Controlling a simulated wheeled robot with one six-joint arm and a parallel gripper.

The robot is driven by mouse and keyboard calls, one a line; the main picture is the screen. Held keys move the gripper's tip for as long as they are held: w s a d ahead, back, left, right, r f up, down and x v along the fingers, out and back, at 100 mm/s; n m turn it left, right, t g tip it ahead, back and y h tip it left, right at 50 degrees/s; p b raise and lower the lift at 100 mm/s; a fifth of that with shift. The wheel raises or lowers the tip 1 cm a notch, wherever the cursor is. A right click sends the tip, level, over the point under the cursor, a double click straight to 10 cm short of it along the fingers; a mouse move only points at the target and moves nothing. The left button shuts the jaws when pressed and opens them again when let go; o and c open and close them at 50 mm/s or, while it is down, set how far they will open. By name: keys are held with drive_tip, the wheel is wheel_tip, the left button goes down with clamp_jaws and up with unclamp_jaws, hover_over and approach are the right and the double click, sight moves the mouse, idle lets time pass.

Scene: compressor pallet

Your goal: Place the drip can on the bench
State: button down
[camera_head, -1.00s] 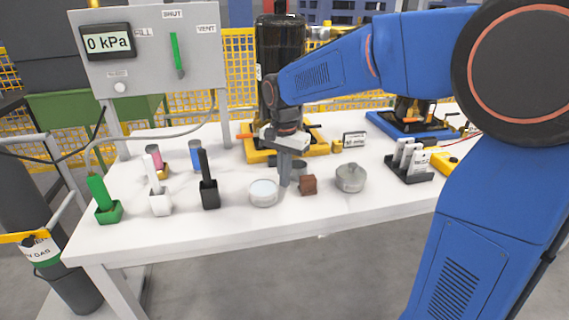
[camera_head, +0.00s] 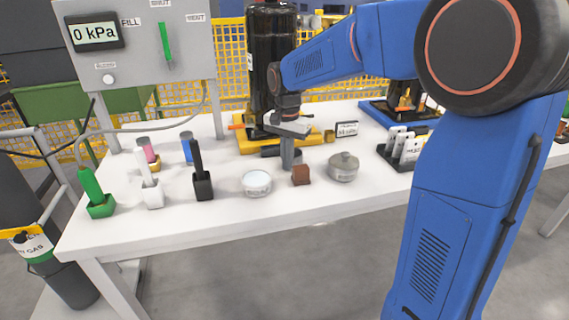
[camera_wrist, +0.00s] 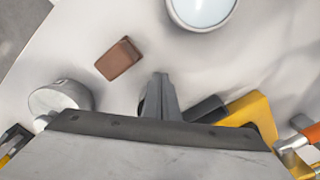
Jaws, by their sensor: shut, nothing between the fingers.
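A round grey can with a knobbed lid (camera_head: 343,168) stands upright on the white bench (camera_head: 232,218), right of a small brown block (camera_head: 301,175). A shallow round dish with a pale inside (camera_head: 256,183) sits left of the block. I cannot tell for certain which of these is the drip can. My gripper (camera_head: 287,166) points down over the bench behind the block, shut and empty. In the wrist view my fingers (camera_wrist: 160,80) are together, with the block (camera_wrist: 119,59), the can (camera_wrist: 60,97) and the dish (camera_wrist: 201,10) apart from them. A dark thing behind the fingers is partly hidden.
A black cylinder on a yellow base (camera_head: 270,75) stands close behind my gripper. Green, white and black handled holders stand at the left, below a gauge panel (camera_head: 140,50). A dark rack of white tags (camera_head: 400,148) is at the right. The front bench strip is clear.

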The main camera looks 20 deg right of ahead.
sight(297, 151)
drive_tip(key=w+d, duration=0.4)
drive_tip(key=shift+w+d, duration=0.2)
drive_tip(key=shift+w, duration=0.05)
